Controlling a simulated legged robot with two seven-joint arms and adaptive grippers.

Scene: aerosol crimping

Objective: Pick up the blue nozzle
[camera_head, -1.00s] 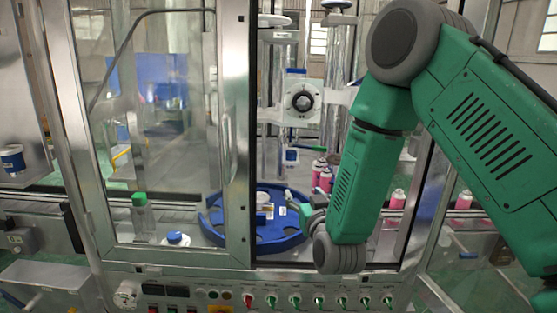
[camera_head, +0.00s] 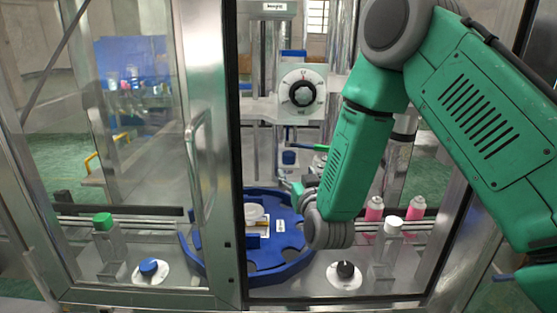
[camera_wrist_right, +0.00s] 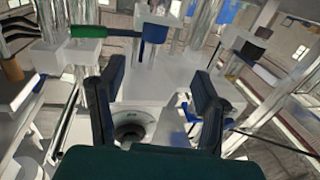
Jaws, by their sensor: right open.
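The blue part lies beyond the fingertips. In the head view my right gripper (camera_head: 297,190) is mostly hidden by its wrist, over the disc. My left gripper is not in view.
The glass door's metal frame (camera_head: 213,190) stands left of my right arm. A round dial (camera_head: 303,92) sits on the column behind. Several pink cans (camera_head: 375,209) stand at the right. A blue button (camera_head: 148,266) and a black knob (camera_head: 345,269) sit in front.

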